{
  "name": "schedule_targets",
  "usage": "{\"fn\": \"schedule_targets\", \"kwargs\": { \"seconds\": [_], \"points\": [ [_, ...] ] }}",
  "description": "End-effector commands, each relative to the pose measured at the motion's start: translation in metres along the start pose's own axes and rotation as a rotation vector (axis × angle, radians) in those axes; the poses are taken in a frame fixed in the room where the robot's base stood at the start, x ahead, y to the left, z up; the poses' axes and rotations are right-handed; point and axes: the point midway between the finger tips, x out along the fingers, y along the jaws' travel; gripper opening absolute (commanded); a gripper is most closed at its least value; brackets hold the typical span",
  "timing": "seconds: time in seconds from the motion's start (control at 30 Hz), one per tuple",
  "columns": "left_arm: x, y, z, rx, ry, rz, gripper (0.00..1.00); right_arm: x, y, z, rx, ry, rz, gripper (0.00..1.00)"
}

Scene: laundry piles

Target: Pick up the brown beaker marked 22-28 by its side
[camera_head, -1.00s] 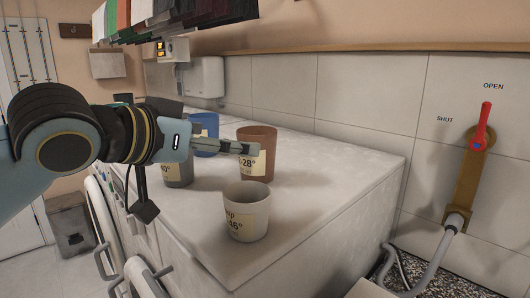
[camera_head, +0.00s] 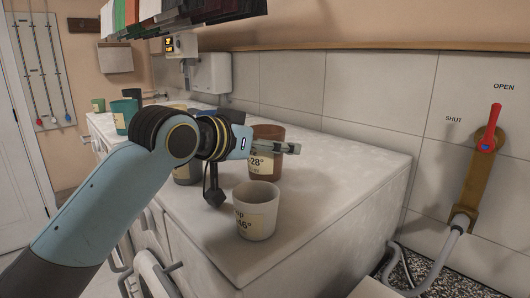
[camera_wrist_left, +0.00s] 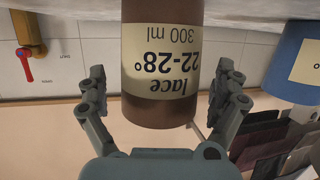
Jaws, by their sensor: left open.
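The brown beaker (camera_head: 266,172), with a cream label, stands upright on the white machine top. In the left wrist view, which is upside down, the brown beaker (camera_wrist_left: 160,110) shows "22-28°" and "300 ml" on its label. My left gripper (camera_head: 292,148) reaches across its upper part in the head view, hiding some of it. In the wrist view the left gripper (camera_wrist_left: 162,72) is open, with one finger on each side of the beaker and visible gaps between. My right gripper is not in view.
A pale beaker marked 46° (camera_head: 256,222) stands close in front of the brown one. A grey beaker (camera_head: 186,174) is partly hidden by my arm. A blue beaker (camera_wrist_left: 301,62) stands to one side. Tiled wall runs behind; the top's right side is clear.

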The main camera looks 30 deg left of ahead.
Motion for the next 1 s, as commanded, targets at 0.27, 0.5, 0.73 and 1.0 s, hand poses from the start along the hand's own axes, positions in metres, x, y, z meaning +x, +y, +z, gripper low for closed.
{"fn": "schedule_targets", "kwargs": {
  "seconds": [0.27, 0.5, 0.73, 1.0],
  "points": [
    [-0.0004, -0.0001, 0.0002, 0.0, 0.0, 0.0, 0.69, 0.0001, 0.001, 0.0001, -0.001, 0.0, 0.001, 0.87],
    [-0.0005, -0.0002, 0.0003, 0.0, -0.001, 0.0, 0.38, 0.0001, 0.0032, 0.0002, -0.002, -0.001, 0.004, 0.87],
    [-0.0005, -0.0002, 0.0001, 0.0, 0.0, 0.0, 0.38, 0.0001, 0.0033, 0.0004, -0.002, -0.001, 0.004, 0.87],
    [-0.0027, -0.0002, -0.0081, 0.001, 0.002, 0.0, 0.37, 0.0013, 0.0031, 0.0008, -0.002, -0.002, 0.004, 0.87]
  ]
}}
